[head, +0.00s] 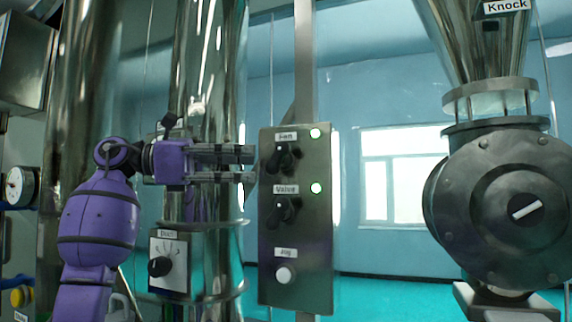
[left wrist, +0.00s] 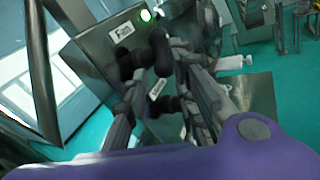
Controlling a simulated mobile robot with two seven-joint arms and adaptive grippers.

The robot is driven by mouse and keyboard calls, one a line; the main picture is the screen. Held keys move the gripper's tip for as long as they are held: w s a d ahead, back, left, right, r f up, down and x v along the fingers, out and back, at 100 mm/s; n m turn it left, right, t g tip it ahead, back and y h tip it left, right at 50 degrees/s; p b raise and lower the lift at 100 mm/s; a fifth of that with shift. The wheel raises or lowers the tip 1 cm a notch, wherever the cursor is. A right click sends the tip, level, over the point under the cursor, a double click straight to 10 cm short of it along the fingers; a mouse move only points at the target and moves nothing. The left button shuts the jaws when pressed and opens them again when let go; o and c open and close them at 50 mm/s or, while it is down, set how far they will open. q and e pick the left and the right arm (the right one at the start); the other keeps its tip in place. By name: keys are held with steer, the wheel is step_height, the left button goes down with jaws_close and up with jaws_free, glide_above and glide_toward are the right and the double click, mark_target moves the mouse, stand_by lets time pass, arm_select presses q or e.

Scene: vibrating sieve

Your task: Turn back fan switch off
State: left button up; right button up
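The fan switch (head: 283,158) is a black knob under the label "Fan" on a grey metal control panel (head: 318,235). A light beside it glows green. Its dark knob also shows in the left wrist view (left wrist: 134,62), below the "Fan" label. My left gripper (head: 248,165) is at the panel's left edge in the head view, level with the fan switch. Its fingers are apart and point at the panel, with nothing held between them. In the left wrist view the fingers (left wrist: 160,90) partly cover the panel. I cannot tell whether a finger touches the knob. My right gripper is out of view.
Just below the fan switch is the similar valve switch (head: 281,211), also with a green light. A white button (head: 285,275) is lower on the panel. A box with a black knob (head: 160,266) sits below my left gripper. A large round metal housing (head: 515,205) stands right.

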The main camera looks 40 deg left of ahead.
mark_target(277, 161)
arm_select(q)
steer(key=shift+w+d+r, duration=0.1)
steer(key=shift+d+r, duration=0.1)
steer(key=shift+d, duration=0.35)
steer(key=shift+d+r, duration=0.15)
steer(key=shift+d, duration=0.4)
steer(key=x, duration=0.3)
steer(key=p+x, duration=0.1)
steer(key=shift+w+a+f, duration=0.15)
steer(key=shift+w+f, duration=0.05)
steer(key=shift+w, duration=0.35)
steer(key=shift+w+d, duration=0.25)
steer(key=shift+d, duration=0.2)
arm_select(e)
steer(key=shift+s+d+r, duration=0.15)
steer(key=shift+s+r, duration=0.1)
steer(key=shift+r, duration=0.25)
arm_select(q)
steer(key=shift+w, duration=0.1)
jaws_close()
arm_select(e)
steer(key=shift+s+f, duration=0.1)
